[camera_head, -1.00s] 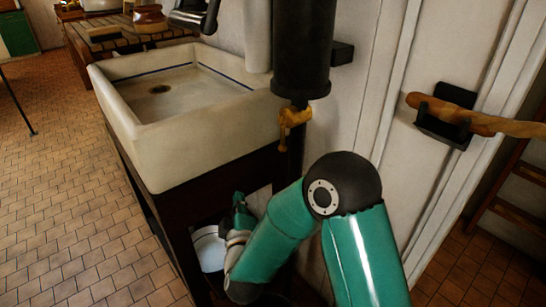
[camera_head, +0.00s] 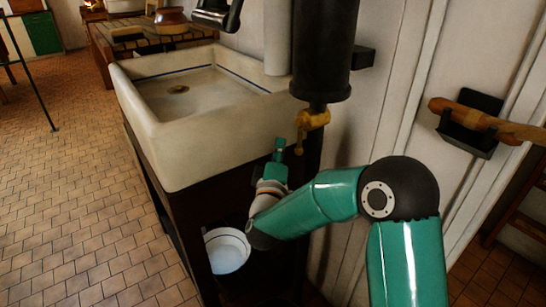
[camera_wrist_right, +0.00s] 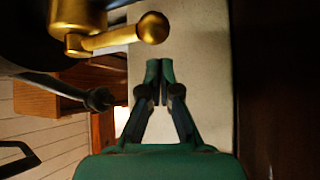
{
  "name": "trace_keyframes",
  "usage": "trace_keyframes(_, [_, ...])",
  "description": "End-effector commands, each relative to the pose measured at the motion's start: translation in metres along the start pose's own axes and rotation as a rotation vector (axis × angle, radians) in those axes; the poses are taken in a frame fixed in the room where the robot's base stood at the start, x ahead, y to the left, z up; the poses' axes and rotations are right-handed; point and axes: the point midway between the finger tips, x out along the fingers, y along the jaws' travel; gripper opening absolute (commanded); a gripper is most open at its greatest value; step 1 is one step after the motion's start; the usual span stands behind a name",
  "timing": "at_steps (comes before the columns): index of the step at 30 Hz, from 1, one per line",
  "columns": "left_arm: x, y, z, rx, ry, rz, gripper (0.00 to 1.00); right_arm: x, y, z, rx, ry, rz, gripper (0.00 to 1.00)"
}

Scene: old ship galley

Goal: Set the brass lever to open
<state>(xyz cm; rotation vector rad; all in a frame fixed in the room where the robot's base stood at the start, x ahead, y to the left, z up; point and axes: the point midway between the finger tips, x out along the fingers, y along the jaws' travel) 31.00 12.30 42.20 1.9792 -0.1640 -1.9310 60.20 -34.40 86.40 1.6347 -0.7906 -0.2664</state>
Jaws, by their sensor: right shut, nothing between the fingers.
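The brass lever (camera_head: 299,146) hangs down from a brass valve (camera_head: 313,120) under a black cylinder (camera_head: 322,50), beside the sink's right end. In the right wrist view the brass lever (camera_wrist_right: 122,37) ends in a round knob, to the upper left of the fingertips. My right gripper (camera_head: 278,146) is shut and empty, just left of the lever in the head view. In the right wrist view my right gripper (camera_wrist_right: 159,66) has its fingertips close together, with a visible gap between them and the knob. My left gripper is not in view.
A white sink (camera_head: 168,140) stands left of the valve on a dark frame. A white bowl (camera_head: 228,251) sits below it. A wooden bar (camera_head: 480,122) rests in a black bracket at the right. Tiled floor lies open at the left.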

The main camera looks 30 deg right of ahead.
Motion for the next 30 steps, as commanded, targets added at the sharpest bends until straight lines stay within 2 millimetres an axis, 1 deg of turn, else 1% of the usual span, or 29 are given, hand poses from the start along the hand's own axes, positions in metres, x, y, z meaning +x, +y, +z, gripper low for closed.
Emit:
trace_keyframes(1, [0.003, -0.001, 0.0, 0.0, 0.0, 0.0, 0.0, -0.003, -0.001, 0.008, -0.001, -0.001, 0.001, 0.0])
trace_keyframes(3, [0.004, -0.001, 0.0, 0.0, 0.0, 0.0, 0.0, -0.005, 0.0, 0.014, 0.0, 0.0, 0.003, 0.0])
trace_keyframes(7, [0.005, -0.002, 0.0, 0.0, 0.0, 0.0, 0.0, -0.008, 0.0, 0.022, 0.001, 0.0, 0.001, 0.0])
trace_keyframes(17, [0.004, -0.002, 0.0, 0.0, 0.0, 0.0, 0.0, -0.009, 0.0, 0.024, 0.002, 0.0, 0.002, 0.0])
trace_keyframes(23, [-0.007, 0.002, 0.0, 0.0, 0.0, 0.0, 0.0, -0.01, 0.004, 0.03, -0.038, -0.001, -0.04, 0.0])
trace_keyframes(26, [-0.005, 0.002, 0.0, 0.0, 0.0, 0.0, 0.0, -0.011, 0.0, 0.031, -0.044, 0.0, -0.048, 0.0])
trace_keyframes(30, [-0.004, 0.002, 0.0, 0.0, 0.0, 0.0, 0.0, -0.011, 0.0, 0.031, -0.043, 0.0, -0.047, 0.0])
